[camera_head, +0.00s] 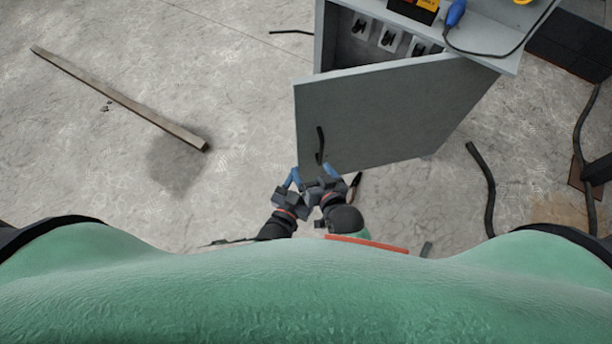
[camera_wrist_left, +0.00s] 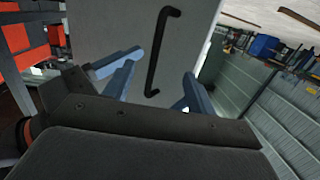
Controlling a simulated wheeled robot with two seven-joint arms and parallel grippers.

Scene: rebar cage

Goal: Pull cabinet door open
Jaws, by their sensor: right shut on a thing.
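The grey cabinet (camera_head: 322,40) stands at the top right with its door (camera_head: 395,110) swung wide open. A black bar handle (camera_head: 320,145) is on the door's near face. In the left wrist view the whole handle (camera_wrist_left: 158,50) shows beyond and between blue fingers, apart from them. My left gripper (camera_head: 293,180) is open, close in front of the door's lower free corner. My right gripper (camera_head: 330,173) is beside it, just below the handle in the picture. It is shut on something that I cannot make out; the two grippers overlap.
A wooden beam (camera_head: 120,97) lies on the concrete floor at the left. A black hose piece (camera_head: 483,185) lies right of the door. A yellow-black box (camera_head: 415,10) and a blue tool (camera_head: 455,13) are on the cabinet top. Floor left of the door is mostly clear.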

